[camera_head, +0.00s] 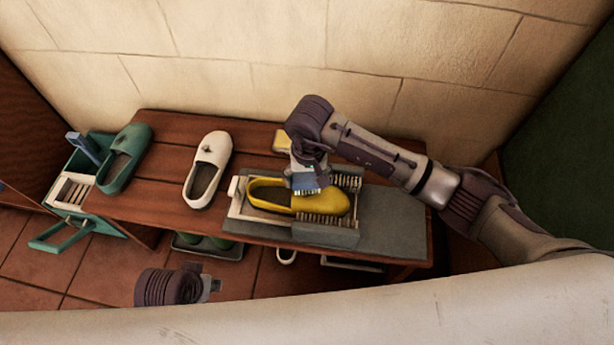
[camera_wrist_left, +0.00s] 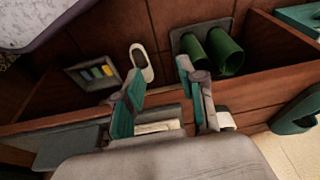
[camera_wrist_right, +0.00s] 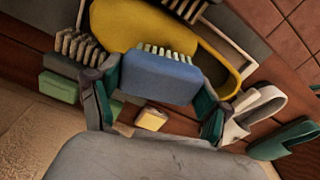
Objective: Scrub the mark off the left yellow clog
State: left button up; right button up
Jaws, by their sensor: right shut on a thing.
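A yellow clog (camera_head: 325,203) lies in a holder (camera_head: 355,238) with bristle blocks at its right end, on the wooden bench. My right gripper (camera_wrist_right: 158,110) is shut on a blue brush (camera_wrist_right: 160,78) with pale bristles. In the head view the brush (camera_head: 306,187) is over the middle of the clog, bristles down; I cannot tell whether they touch it. The clog also shows behind the brush in the right wrist view (camera_wrist_right: 130,25). I see no mark; the brush hides part of the clog. My left gripper (camera_wrist_left: 162,98) is open and empty, low in front of the bench.
A white clog (camera_head: 208,167) and a green clog (camera_head: 125,157) stand left on the bench (camera_head: 165,212). A green crate (camera_head: 62,235) is at the far left. A yellow block (camera_head: 283,140) lies behind the holder. Grey mat (camera_head: 395,225) at right is clear. Green boots (camera_wrist_left: 225,52) stand below.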

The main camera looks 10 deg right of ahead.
pick_arm(q)
jog(key=shift+r, duration=0.15)
jog(key=shift+r, duration=0.3)
pick_arm(e)
jog(key=shift+f, duration=0.1)
pick_arm(q)
jog(key=shift+s+r, duration=0.1)
jog(key=shift+r, duration=0.05)
jog(key=shift+r, duration=0.2)
pick_arm(e)
jog(key=shift+f, duration=0.1)
pick_arm(q)
jog(key=shift+r, duration=0.2)
jog(key=shift+r+b, duration=0.15)
jog(key=shift+b, duration=0.15)
pick_arm(e)
jog(key=shift+f, duration=0.1)
pick_arm(q)
jog(key=shift+r, duration=0.2)
jog(key=shift+s+r, duration=0.1)
jog(key=shift+r, duration=0.1)
pick_arm(e)
jog(key=shift+f, duration=0.1)
